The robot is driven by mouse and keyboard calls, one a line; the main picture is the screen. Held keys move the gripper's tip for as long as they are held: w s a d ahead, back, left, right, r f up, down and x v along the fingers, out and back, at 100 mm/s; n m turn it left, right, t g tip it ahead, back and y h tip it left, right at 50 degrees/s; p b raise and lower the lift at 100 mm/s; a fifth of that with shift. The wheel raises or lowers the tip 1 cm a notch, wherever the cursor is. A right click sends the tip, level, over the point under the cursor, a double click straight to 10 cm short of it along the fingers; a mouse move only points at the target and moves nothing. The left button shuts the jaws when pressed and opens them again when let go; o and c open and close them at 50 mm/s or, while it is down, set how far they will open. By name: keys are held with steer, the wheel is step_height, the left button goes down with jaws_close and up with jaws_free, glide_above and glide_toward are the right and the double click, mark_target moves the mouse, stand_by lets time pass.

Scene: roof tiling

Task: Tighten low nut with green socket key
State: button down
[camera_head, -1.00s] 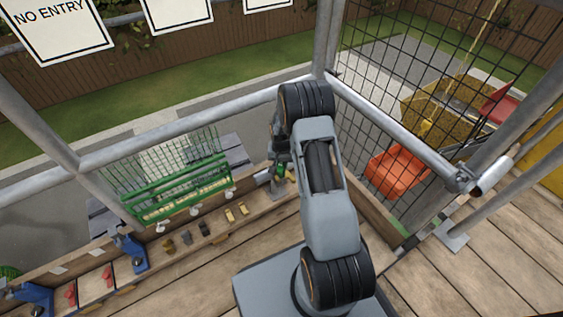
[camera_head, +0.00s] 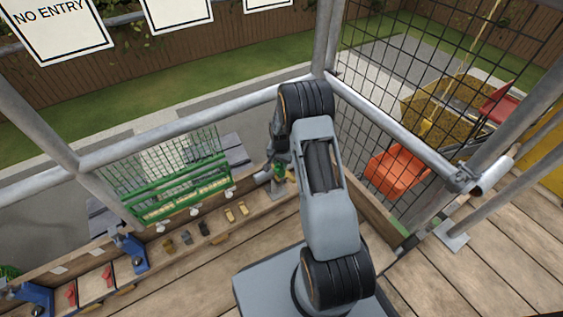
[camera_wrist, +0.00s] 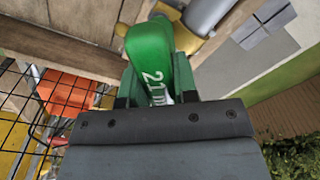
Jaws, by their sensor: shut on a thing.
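In the head view the green key (camera_head: 279,168) shows as a small green patch beside my arm, above the plank shelf near the grey tube foot. A grey metal tube (camera_wrist: 206,14) with a yellowish part (camera_wrist: 188,40) lies just beyond the key in the wrist view. The low nut cannot be made out, and the key's socket end is hidden, so I cannot tell whether they touch.
A green wire rack (camera_head: 180,185) stands left of my arm. Several small fittings lie on the wooden ledge, including a yellow block (camera_head: 243,208). Blue clamps (camera_head: 133,253) stand at the left. Scaffold rails and black mesh (camera_head: 400,110) close off the right, with an orange bin (camera_head: 392,172) beyond.

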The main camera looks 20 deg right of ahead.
steer(key=shift+s+a+f, duration=0.1)
steer(key=shift+s+f, duration=0.15)
steer(key=shift+f, duration=0.3)
steer(key=shift+w+r+p, duration=0.2)
steer(key=shift+r+p, duration=2.1)
steer(key=shift+r, duration=0.65)
steer(key=shift+r+b, duration=0.5)
steer(key=shift+r, duration=0.05)
steer(key=shift+f, duration=0.1)
steer(key=shift+f, duration=0.1)
